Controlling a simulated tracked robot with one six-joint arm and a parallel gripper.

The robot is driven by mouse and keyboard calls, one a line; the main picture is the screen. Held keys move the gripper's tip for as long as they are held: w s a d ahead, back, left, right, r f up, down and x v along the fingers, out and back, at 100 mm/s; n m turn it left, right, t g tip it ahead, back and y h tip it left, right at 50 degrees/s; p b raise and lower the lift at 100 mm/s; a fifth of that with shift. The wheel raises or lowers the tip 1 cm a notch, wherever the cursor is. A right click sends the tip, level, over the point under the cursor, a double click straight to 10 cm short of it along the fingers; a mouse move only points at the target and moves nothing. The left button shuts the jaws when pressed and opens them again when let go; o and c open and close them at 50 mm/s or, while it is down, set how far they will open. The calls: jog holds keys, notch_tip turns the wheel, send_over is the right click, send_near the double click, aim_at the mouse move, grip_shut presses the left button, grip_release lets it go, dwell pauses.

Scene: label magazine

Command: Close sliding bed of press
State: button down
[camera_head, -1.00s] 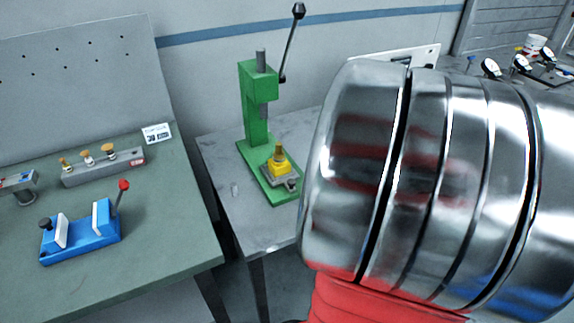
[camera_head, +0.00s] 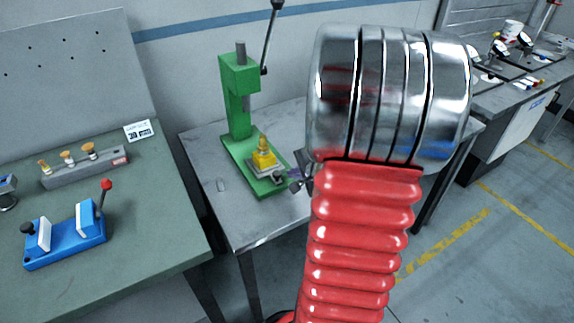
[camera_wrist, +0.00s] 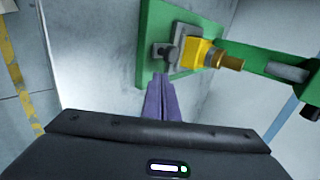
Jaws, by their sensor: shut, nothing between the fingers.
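The green press (camera_head: 238,110) stands on a grey table, its lever raised. Its sliding bed (camera_head: 251,166) carries a yellow block with a brass-coloured top (camera_head: 263,153) and sits toward the front of the green base, out from under the ram. A dark knob (camera_head: 278,177) is at the bed's front end. In the wrist view the bed (camera_wrist: 184,48) and knob (camera_wrist: 160,52) lie just beyond my fingertips. My gripper (camera_wrist: 158,78) is shut and empty, its purple fingers close to the knob; I cannot tell whether they touch it. In the head view my arm partly hides the gripper (camera_head: 296,174).
The grey table (camera_head: 205,178) has bare room left of the press. A green bench (camera_head: 150,230) at the left holds a blue fixture (camera_head: 66,240) with a red-knobbed lever and a grey block (camera_head: 85,172) with several brass-topped pieces. Dial gauges stand on the right bench.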

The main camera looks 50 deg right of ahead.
aim_at(281, 165)
jog(key=w, duration=0.2)
jog(key=w+d+f, duration=0.1)
jog(key=shift+w, duration=0.4)
jog(key=shift+w+d+r, duration=0.1)
jog(key=shift+w+d, duration=0.05)
jog(key=shift+w, duration=0.3)
jog(key=shift+w, duration=0.15)
jog(key=w+d, duration=0.1)
jog(key=w, duration=0.2)
jog(key=w+d, duration=0.1)
jog(key=w, duration=0.3)
jog(key=w+d, duration=0.1)
jog(key=w, duration=0.2)
jog(key=shift+w+d, duration=0.15)
jog(key=shift+w, duration=0.25)
jog(key=shift+s+a, duration=0.25)
jog(key=shift+s, duration=0.3)
jog(key=shift+s+a, duration=0.15)
jog(key=shift+s, duration=0.45)
jog(key=shift+s+a, duration=0.15)
jog(key=shift+s, duration=0.45)
jog(key=v, duration=1)
jog(key=shift+s, duration=0.25)
